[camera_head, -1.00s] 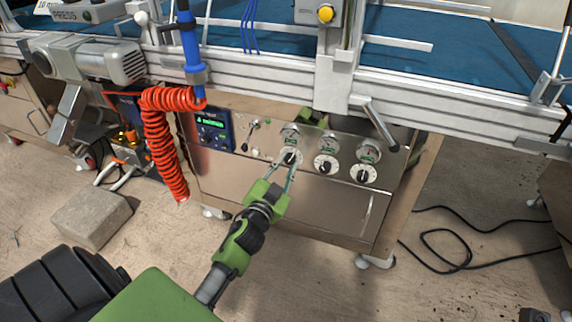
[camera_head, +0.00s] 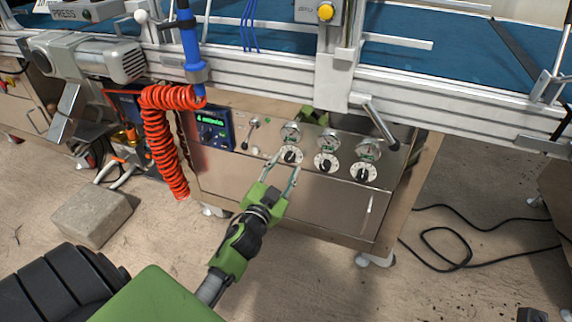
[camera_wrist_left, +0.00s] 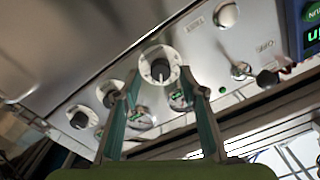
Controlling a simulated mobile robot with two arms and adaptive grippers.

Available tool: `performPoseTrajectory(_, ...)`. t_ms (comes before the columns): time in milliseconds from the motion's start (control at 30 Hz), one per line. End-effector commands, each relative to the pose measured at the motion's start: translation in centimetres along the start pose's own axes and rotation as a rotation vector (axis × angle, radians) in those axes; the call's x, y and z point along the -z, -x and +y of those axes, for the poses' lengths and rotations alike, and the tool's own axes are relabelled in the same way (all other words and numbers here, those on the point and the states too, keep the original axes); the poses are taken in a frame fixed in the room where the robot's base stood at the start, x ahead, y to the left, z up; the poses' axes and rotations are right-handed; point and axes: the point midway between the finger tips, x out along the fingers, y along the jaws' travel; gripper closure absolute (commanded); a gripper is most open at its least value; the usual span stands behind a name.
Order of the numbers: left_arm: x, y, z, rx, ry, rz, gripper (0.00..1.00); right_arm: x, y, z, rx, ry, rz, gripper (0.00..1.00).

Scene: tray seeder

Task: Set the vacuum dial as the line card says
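Three round white dials with black knobs sit in a row on the steel panel: the left dial (camera_head: 290,155), the middle dial (camera_head: 326,162) and the right dial (camera_head: 363,171). A small gauge is above each. I cannot read their markings or tell which is the vacuum dial. My left gripper (camera_head: 286,164) is open and empty, its fingers pointing at the left dial, just short of it. In the left wrist view, that dial (camera_wrist_left: 159,66) lies beyond and between the fingertips. I see no line card that I can read. My right gripper is not in view.
A blue control box (camera_head: 215,130) with a green display is left of the dials, beside a small lever (camera_head: 250,133). A red coiled hose (camera_head: 160,140) hangs further left. A metal rail (camera_head: 250,80) and a lever handle (camera_head: 380,124) overhang the panel.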

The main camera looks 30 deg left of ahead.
Motion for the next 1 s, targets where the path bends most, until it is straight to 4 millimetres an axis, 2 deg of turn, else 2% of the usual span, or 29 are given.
performPoseTrajectory(300,-0.1,6.9,0.1,-0.001,0.003,-0.004,0.62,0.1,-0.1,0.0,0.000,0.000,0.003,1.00)
performPoseTrajectory(500,-0.1,9.6,0.0,0.000,0.001,-0.002,0.62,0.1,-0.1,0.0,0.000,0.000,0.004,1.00)
performPoseTrajectory(667,0.0,10.4,0.0,0.000,0.000,-0.001,0.62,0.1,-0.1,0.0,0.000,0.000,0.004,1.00)
performPoseTrajectory(1000,0.0,10.4,0.0,0.000,-0.001,0.000,0.62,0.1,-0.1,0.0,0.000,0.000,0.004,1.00)
